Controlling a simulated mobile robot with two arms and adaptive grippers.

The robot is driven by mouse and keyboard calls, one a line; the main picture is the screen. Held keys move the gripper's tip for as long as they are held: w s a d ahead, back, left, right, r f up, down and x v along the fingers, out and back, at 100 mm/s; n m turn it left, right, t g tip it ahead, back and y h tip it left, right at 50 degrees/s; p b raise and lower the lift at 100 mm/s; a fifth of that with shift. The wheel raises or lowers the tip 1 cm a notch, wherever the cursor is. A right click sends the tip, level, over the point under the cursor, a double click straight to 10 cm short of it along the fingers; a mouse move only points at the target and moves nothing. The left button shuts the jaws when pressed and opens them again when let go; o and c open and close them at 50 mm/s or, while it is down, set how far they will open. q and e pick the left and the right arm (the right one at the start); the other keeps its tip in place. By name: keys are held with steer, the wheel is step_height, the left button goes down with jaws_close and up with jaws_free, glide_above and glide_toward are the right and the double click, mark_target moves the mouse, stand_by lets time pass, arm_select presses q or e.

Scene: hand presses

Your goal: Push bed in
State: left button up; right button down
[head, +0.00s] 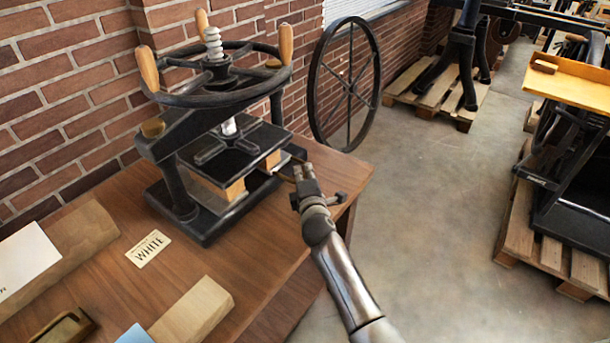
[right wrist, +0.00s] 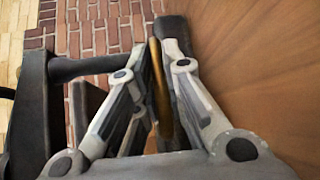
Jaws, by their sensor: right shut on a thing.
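The black iron hand press (head: 218,85) stands upright on the wooden table, with a large handwheel on top. Its dark lower plate, which looks like the bed, sits low between the posts, with light wooden blocks (head: 235,190) above it; how far it sticks out is hard to tell. My right gripper (head: 305,175) is at the press's right front side, near the table's edge. In the right wrist view its fingers are closed on a narrow brass-coloured piece (right wrist: 160,85), with dark press parts behind. What that piece belongs to is partly hidden. My left gripper is not in view.
The wooden table (head: 255,262) carries a "WHITE" card (head: 149,248), wooden blocks (head: 193,312) and white sheets (head: 25,262). A brick wall (head: 75,90) stands close behind the press. A large spoked wheel (head: 345,85) stands beyond the table. Open floor lies to the right.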

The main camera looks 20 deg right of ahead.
steer(key=c, duration=1.5)
jaws_free()
steer(key=shift+w+a, duration=0.2)
steer(key=shift+s+d, duration=0.1)
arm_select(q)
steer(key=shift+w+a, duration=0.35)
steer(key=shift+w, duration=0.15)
arm_select(e)
steer(key=v, duration=1.2)
steer(key=shift+f, duration=0.1)
